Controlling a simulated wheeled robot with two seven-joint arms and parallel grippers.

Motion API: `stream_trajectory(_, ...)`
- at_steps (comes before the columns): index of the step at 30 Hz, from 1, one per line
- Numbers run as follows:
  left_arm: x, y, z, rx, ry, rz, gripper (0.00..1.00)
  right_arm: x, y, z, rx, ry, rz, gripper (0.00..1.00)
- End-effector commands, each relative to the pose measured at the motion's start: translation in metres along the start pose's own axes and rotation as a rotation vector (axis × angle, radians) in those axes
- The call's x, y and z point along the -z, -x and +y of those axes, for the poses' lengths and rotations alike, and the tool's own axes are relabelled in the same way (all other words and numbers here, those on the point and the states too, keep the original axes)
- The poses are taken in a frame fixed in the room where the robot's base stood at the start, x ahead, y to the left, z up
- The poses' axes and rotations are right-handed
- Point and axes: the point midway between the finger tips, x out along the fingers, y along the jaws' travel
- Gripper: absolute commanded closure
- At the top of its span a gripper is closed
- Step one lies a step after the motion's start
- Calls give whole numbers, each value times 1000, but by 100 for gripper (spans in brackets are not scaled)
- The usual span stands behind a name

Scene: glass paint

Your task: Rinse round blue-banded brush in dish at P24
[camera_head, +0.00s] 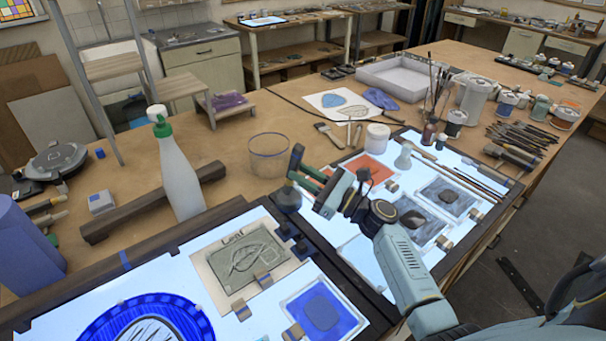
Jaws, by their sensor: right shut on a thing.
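My right gripper (303,181) reaches in from the lower right, over the lit panels. It is shut on a brush whose dark round head (288,197) hangs below the fingers, above the seam between the two panels. The brush's band is too small and too covered to make out. A clear round dish (269,157) stands on the wooden table just behind and left of the gripper; the brush head is outside it, nearer to me. I cannot read a P24 label. My left gripper is not in view.
A white jar (377,137), a flat brush (329,135) and a jar of upright brushes (430,130) are to the right. Stained glass pieces lie on the lit panels.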

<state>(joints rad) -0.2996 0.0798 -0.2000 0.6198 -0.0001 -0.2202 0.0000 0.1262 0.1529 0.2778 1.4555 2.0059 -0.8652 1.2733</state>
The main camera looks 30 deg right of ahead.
Motion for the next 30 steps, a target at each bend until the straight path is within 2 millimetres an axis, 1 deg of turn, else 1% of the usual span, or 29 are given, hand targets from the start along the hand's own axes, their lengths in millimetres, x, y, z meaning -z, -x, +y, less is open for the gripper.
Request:
stream_trajectory(1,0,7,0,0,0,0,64,-7,-1,0,0,0,-1,100)
stream_trajectory(7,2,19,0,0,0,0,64,-21,-1,0,0,-1,0,100)
stream_trajectory(17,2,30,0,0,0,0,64,-33,-2,-1,0,-1,-1,100)
stream_trajectory(27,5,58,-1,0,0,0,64,-66,-11,-5,-1,1,0,100)
stream_trajectory(30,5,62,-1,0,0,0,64,-70,-13,-5,-1,0,0,100)
